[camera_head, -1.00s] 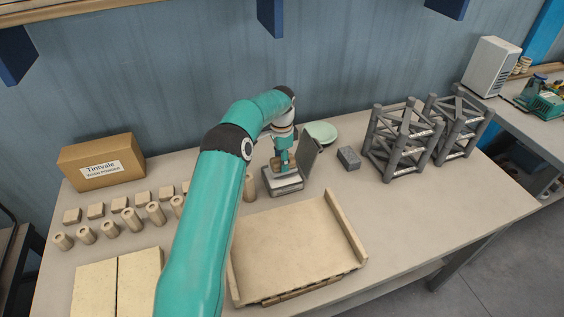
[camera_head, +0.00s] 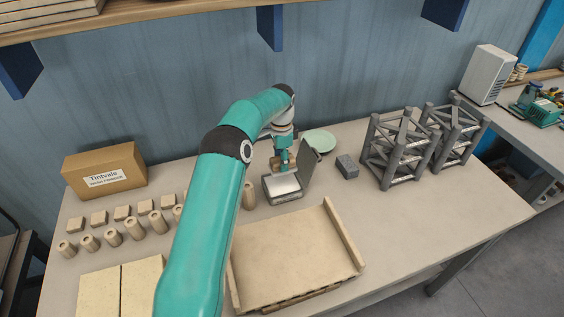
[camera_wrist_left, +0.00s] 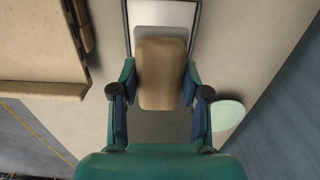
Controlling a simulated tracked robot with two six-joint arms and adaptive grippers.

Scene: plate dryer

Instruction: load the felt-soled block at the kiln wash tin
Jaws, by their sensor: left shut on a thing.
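The kiln wash tin (camera_head: 284,184) stands open on the table behind the board, with pale wash inside. Its grey lid (camera_head: 308,168) stands up along the tin's right side. My left gripper (camera_head: 282,160) is over the tin beside the lid. In the left wrist view my left gripper (camera_wrist_left: 160,100) is shut on a tan block (camera_wrist_left: 161,72), with a finger on each side. The block overlaps the pale wash (camera_wrist_left: 162,17) in that view; I cannot tell whether it touches it. The felt sole is hidden. My right gripper is not in view.
A tan board (camera_head: 295,255) with raised side rails lies in front. A pale green dish (camera_head: 320,141), a small grey block (camera_head: 347,167) and grey lattice frames (camera_head: 394,155) stand to the right. Several tan posts (camera_head: 134,228) and a carton (camera_head: 105,170) are left.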

